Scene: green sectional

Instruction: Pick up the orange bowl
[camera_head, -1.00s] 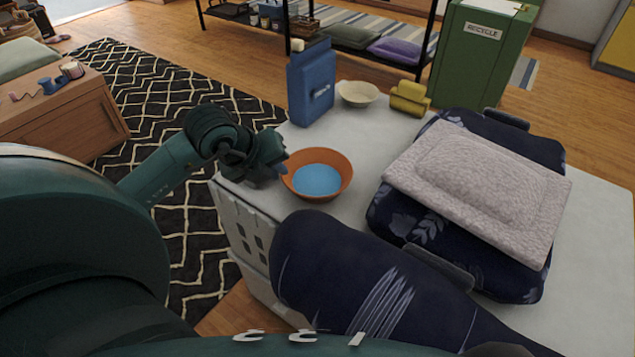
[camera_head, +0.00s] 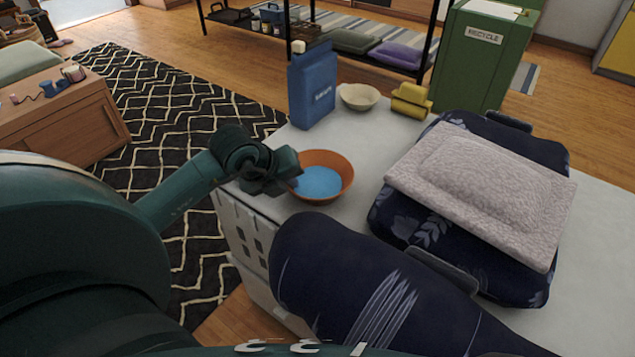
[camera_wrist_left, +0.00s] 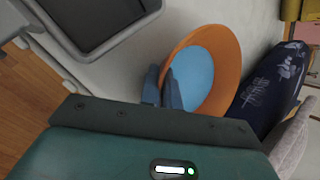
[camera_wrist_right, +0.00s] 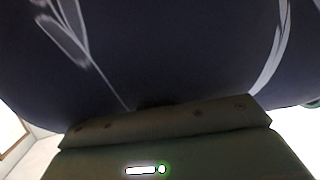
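The orange bowl (camera_head: 340,188), with a blue inside, stands on the white-topped surface near its left edge. My left gripper (camera_head: 284,172) is at the bowl's left side and covers part of its rim in the head view. In the left wrist view, the two fingers (camera_wrist_left: 163,90) are close together with the bowl's rim (camera_wrist_left: 232,62) between them, one inside and one outside. The bowl still looks seated on the surface. My right gripper body shows in the right wrist view against dark blue patterned fabric (camera_wrist_right: 180,50); its fingers are hidden.
A dark blue cushion (camera_head: 365,265) lies in front of the bowl. A dark case with a pale cushion (camera_head: 485,190) is to the right. A blue package (camera_head: 312,88), cream bowl (camera_head: 359,97) and yellow object (camera_head: 411,99) stand behind. A green recycle bin (camera_head: 475,70) is beyond.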

